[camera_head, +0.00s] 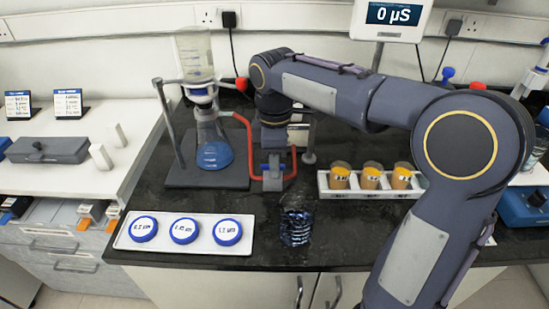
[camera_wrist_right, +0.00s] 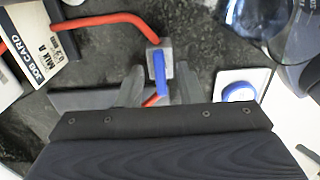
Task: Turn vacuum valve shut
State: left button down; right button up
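The vacuum valve (camera_wrist_right: 160,52) is a grey block with a blue lever handle (camera_wrist_right: 160,78) in the right wrist view, and red tubing (camera_wrist_right: 110,19) runs to it. The lever points toward my gripper, roughly in line with the tubing. My right gripper (camera_wrist_right: 158,92) is open, with its two grey fingers on either side of the lever and gaps visible. In the head view my right gripper (camera_head: 272,152) comes down over the valve and hides part of it. The red tubing (camera_head: 247,135) links it to the flask (camera_head: 212,150) with blue liquid. My left gripper is not in view.
A clamp stand base (camera_head: 190,174) holds the flask left of the valve. A tray (camera_head: 120,242) with blue-lidded dishes lies in front. A rack (camera_head: 345,193) of orange-filled jars stands right. A job card (camera_wrist_right: 25,40) stands close to my gripper.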

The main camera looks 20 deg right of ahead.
grip_shut()
jog(key=m+p, duration=0.2)
jog(key=m, duration=0.1)
jog(key=shift+r, duration=0.15)
jog(key=m+p, duration=0.1)
jog(key=m, duration=0.2)
jog(key=shift+s+a+m+p, duration=0.1)
jog(key=shift+m+p, duration=0.2)
jog(key=shift+p, duration=0.1)
jog(key=m+p, duration=0.2)
jog(key=m, duration=0.4)
jog(key=shift+a, duration=0.1)
jog(key=shift+a+m+p, duration=0.1)
jog(key=shift+m+p, duration=0.75)
jog(key=shift+m, duration=1.85)
